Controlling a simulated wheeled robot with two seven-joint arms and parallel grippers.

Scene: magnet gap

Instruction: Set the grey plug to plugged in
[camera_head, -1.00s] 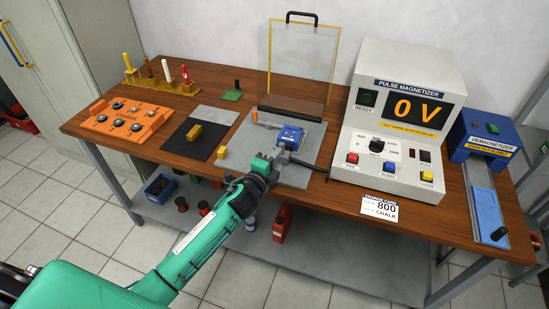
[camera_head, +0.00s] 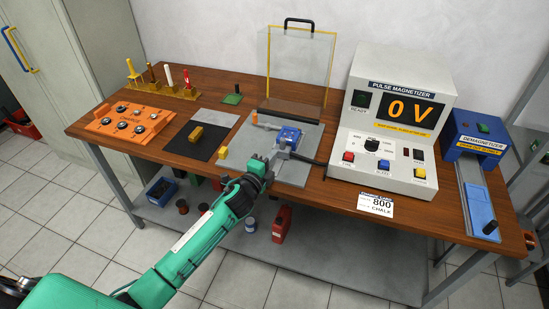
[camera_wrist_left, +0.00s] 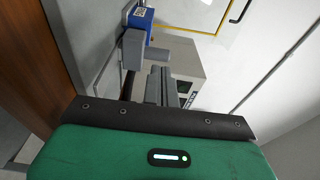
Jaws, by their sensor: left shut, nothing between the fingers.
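The grey plug (camera_wrist_left: 133,48) sits against the blue block (camera_wrist_left: 139,17) in the left wrist view. The frames do not show clearly how deep it is seated. In the head view the blue block (camera_head: 289,134) stands on the grey plate, and the plug (camera_head: 282,151) is at its near side, partly hidden by my gripper. My left gripper (camera_head: 271,163) is just in front of the plug, low over the plate. Its fingers (camera_wrist_left: 165,86) are shut and empty, apart from the plug. My right gripper is not in view.
A dark cable (camera_head: 309,159) runs right toward the pulse magnetizer (camera_head: 352,139). A clear guard panel (camera_head: 296,75) with a yellow frame stands behind the plate (camera_head: 306,168). An orange tray (camera_head: 102,127) is further left.

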